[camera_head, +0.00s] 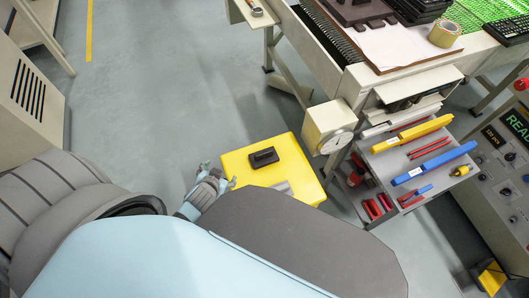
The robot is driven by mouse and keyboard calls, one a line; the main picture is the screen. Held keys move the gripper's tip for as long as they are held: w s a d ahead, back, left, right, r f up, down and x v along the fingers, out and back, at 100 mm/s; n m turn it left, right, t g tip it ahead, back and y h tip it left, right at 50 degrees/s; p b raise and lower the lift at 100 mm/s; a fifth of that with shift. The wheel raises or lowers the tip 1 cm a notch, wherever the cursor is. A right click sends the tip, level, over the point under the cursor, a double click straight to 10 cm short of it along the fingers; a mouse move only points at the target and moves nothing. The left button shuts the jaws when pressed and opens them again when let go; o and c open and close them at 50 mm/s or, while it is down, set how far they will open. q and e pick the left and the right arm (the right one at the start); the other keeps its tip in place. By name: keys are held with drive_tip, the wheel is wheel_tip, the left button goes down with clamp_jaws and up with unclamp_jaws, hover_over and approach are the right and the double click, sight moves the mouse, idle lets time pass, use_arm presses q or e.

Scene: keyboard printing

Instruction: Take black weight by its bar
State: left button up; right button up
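The black weight (263,157) lies on the yellow top of a low stand (288,150), near the middle of the view. Its bar shows as a raised dark part on its upper side, too small to make out well. My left gripper (219,174) is at the left edge of the yellow top, left of and a little nearer than the weight. Its fingers look apart, with nothing seen between them, and it does not touch the weight. My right gripper is not in view.
A white box with a round dial (328,129) stands close to the right of the yellow top. A tool tray (405,160) with yellow, blue and red tools is further right, beneath a workbench (415,55). Open grey floor (170,90) lies left and behind.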

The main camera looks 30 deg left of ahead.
use_arm(q)
drive_tip(key=w+d+r+m+t+h, duration=0.2)
drive_tip(key=w+r+t, duration=0.5)
drive_tip(key=w+r, duration=0.65)
drive_tip(key=w+d+r+m+g+h, duration=0.25)
drive_tip(key=d+r+m+h, duration=0.35)
drive_tip(key=d+m+h, duration=0.5)
drive_tip(key=n+g+y+b, duration=0.1)
drive_tip(key=n+g+y, duration=0.3)
drive_tip(key=g+y, duration=0.4)
approach(262, 152)
drive_tip(key=shift+g+h, duration=0.45)
drive_tip(key=shift+h, duration=0.05)
drive_tip(key=b+x, duration=0.2)
drive_tip(key=x, duration=0.1)
drive_tip(key=b+x, duration=0.3)
drive_tip(key=x, duration=0.1)
drive_tip(key=b+x, duration=0.2)
drive_tip(key=x, duration=0.2)
drive_tip(key=shift+w+a+f+b, duration=0.25)
drive_tip(key=shift+w+a+b, duration=0.05)
drive_tip(key=shift+w+b, duration=0.05)
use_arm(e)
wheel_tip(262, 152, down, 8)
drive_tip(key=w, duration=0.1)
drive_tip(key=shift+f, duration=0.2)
